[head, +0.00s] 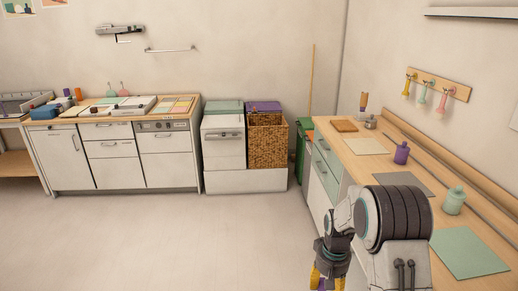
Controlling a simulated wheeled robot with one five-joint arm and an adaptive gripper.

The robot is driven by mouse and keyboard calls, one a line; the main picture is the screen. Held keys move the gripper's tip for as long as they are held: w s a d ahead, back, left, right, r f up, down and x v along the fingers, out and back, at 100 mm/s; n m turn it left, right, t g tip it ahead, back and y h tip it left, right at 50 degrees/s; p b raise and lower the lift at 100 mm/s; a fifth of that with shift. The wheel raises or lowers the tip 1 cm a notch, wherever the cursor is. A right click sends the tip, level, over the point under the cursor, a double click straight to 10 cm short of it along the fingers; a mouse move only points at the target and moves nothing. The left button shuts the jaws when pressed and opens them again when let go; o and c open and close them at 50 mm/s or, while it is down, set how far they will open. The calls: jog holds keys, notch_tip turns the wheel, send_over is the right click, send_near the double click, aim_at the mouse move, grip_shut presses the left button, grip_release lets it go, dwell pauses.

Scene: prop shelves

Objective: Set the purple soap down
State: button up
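My gripper (328,278) hangs low at the bottom edge of the head view, pointing down over the floor beside the right counter. Its yellow fingers are partly cut off by the frame. A small sliver of purple, which looks like the purple soap (322,285), shows between the fingers; the rest of it is hidden or out of frame. The fingers appear shut on it.
The wooden right counter (352,133) holds a purple jar (402,154), a green jar (454,201), and flat mats, including a grey one (402,184) and a green one (470,253). A wicker basket (268,138) stands at the back. The floor (180,240) is clear.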

jog(key=shift+w+a+f+n, duration=0.15)
jog(key=shift+a+n, duration=0.25)
jog(key=shift+a, duration=0.75)
